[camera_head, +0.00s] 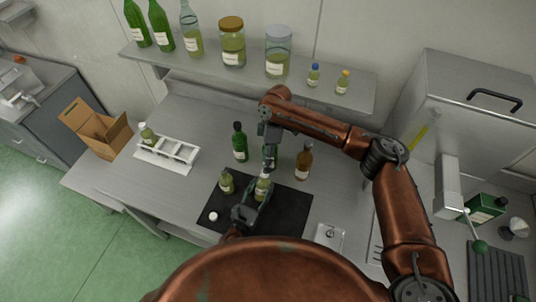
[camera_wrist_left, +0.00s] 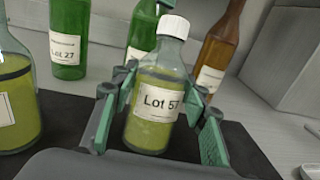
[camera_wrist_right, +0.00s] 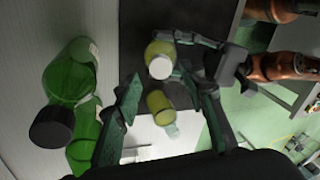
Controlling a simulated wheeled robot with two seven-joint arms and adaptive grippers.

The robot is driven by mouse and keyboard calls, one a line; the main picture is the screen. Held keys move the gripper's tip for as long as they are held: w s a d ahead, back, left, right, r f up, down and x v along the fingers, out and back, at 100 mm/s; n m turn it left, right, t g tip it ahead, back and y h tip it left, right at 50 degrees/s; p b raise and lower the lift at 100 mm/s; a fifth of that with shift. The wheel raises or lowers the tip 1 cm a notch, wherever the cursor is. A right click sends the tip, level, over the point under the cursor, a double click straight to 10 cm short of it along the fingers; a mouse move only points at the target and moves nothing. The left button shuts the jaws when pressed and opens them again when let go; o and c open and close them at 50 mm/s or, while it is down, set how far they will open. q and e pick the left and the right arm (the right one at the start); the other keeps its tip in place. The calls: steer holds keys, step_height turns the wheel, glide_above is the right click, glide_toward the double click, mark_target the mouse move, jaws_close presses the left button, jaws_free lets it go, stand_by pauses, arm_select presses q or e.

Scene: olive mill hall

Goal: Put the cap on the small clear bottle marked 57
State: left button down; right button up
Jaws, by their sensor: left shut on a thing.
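The small clear bottle marked 57 (camera_wrist_left: 152,125) holds yellow-green liquid and stands upright between the fingers of my left gripper (camera_head: 254,198), which is shut on it. A white cap (camera_wrist_left: 174,26) sits on its neck; how tightly, I cannot tell. In the right wrist view the capped bottle's white top (camera_wrist_right: 160,67) shows at upper middle, with my left gripper's fingers beside it. My right gripper (camera_wrist_right: 172,92) is open and empty, apart from the bottle. Another white cap (camera_head: 213,216) lies on the black mat (camera_head: 285,213).
A second small bottle (camera_head: 226,184), seemingly uncapped, stands left on the mat. Green bottles (camera_head: 240,145) and a brown bottle (camera_head: 304,162) stand behind. A white rack (camera_head: 180,150) and cardboard box (camera_head: 108,135) are at left. A shelf (camera_head: 300,88) runs above.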

arm_select(q)
steer(key=shift+r, duration=0.1)
arm_select(e)
steer(key=shift+x, duration=2.1)
steer(key=shift+c, duration=0.6)
jaws_close()
steer(key=shift+o, duration=1.5)
jaws_free()
steer(key=v, duration=1.2)
steer(key=shift+w, duration=0.1)
